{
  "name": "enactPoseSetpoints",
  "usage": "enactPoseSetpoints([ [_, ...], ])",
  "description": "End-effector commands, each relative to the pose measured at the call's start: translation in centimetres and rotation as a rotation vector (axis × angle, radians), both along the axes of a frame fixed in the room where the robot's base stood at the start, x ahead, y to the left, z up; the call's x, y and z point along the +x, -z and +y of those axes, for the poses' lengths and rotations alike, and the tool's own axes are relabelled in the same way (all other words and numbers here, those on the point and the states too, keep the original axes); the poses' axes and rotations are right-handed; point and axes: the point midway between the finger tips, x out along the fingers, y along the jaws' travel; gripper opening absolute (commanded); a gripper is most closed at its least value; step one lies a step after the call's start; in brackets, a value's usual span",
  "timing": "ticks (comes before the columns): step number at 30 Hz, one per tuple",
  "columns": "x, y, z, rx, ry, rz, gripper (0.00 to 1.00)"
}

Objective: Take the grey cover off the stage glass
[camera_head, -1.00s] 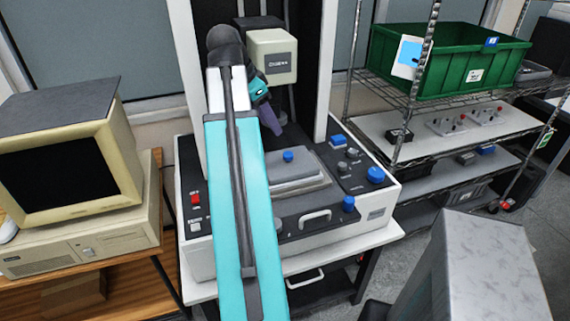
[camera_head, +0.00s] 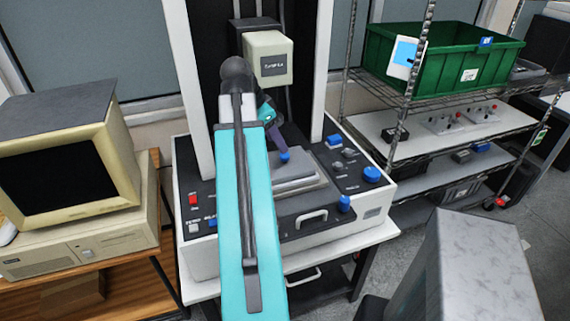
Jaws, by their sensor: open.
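My teal arm hides the left part of the stage. The stage glass is hidden under the cover.
The machine's white column and cream head (camera_head: 268,58) stand just behind my gripper. Control panels with buttons and blue knobs flank the stage. An old computer (camera_head: 75,170) is at left. A rack with a green crate (camera_head: 440,65) is at right.

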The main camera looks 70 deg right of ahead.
Motion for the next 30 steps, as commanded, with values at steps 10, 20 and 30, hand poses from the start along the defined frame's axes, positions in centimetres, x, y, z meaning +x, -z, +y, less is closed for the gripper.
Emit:
enactPoseSetpoints([
  [10, -0.3, 1.1, -0.4, 0.0, 0.0, 0.0, 0.48],
  [20, -0.5, 1.2, -0.4, 0.0, 0.001, 0.0, 0.48],
  [30, -1.1, 3.1, -1.1, 0.001, 0.003, 0.001, 0.48],
])
